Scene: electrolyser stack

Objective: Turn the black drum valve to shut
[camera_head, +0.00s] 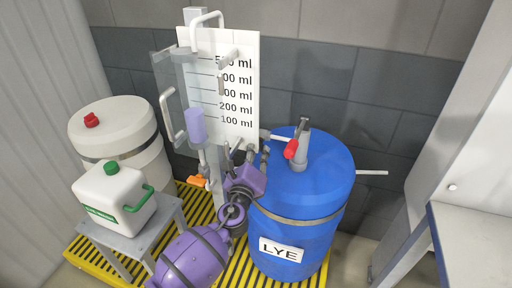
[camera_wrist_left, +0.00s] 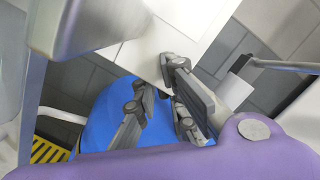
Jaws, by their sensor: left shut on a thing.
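The blue drum (camera_head: 318,215) labelled LYE stands right of centre. A grey post with a red part (camera_head: 291,149) rises from its top. My left gripper (camera_head: 252,152), on its purple arm, is at the drum's upper left edge, beside the measuring board. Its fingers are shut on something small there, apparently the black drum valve. The valve is too small and too hidden by the fingers to show its handle angle. In the left wrist view the grey fingers (camera_wrist_left: 165,112) stand over the blue drum top. My right gripper is out of view.
The graduated board (camera_head: 232,95) with handles stands close behind the gripper. An orange valve (camera_head: 199,181) is to its left. A white canister (camera_head: 113,195) stands on a grey stool, with a white drum (camera_head: 130,130) behind. A pale bench (camera_head: 475,240) is at right.

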